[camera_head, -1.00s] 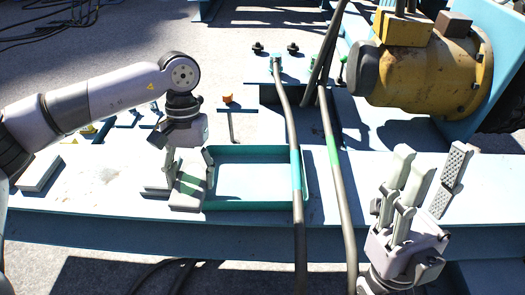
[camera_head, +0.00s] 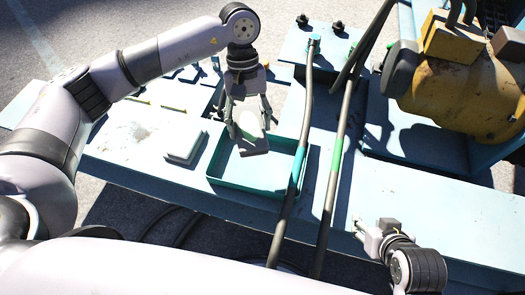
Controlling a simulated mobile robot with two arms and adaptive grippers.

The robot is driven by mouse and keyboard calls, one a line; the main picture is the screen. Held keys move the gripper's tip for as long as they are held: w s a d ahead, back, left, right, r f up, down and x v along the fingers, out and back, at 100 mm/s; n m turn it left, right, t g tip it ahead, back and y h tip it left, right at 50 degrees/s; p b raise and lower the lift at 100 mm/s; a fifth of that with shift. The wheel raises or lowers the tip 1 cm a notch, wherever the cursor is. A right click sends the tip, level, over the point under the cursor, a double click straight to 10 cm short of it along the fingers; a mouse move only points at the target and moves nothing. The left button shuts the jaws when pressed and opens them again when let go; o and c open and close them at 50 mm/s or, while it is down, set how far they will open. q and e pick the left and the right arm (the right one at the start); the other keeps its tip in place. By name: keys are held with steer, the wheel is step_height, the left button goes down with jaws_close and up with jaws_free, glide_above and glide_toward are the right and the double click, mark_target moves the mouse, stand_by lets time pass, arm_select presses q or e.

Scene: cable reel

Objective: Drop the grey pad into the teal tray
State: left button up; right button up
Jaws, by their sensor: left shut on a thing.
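The teal tray (camera_head: 222,183) sits on the light blue bench near the middle of the view. My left gripper (camera_head: 249,128) points down over the tray's back part, shut on the grey pad (camera_head: 252,133). The pad hangs tilted between the fingers, with its lower end over the tray's inside. I cannot tell whether the pad touches the tray floor. My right gripper (camera_head: 370,236) is at the lower right, apart from the tray and pointing left. Its fingers are too small to tell open from shut.
A pale square block (camera_head: 186,148) lies left of the tray. A yellow motor (camera_head: 462,85) stands at the upper right.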

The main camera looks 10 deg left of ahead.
arm_select(q)
steer(key=shift+d+r+n+p, duration=0.25)
steer(key=shift+r+n+p, duration=0.05)
steer(key=shift+r+p, duration=0.2)
steer(key=shift+f, duration=0.15)
steer(key=shift+f+b, duration=0.4)
steer(key=shift+f, duration=0.2)
step_height(320, 180, down, 5)
steer(key=shift+r+b, duration=0.2)
steer(key=shift+b, duration=0.6)
arm_select(e)
steer(key=s+d+f+g, duration=0.1)
steer(key=s+f+g, duration=0.1)
steer(key=s, duration=0.4)
steer(key=shift+d+g+h, duration=0.4)
steer(key=shift+g, duration=0.1)
steer(key=shift+s+f, duration=0.1)
arm_select(q)
steer(key=o, duration=1.3)
steer(key=shift+o, duration=0.2)
steer(key=shift+r, duration=0.1)
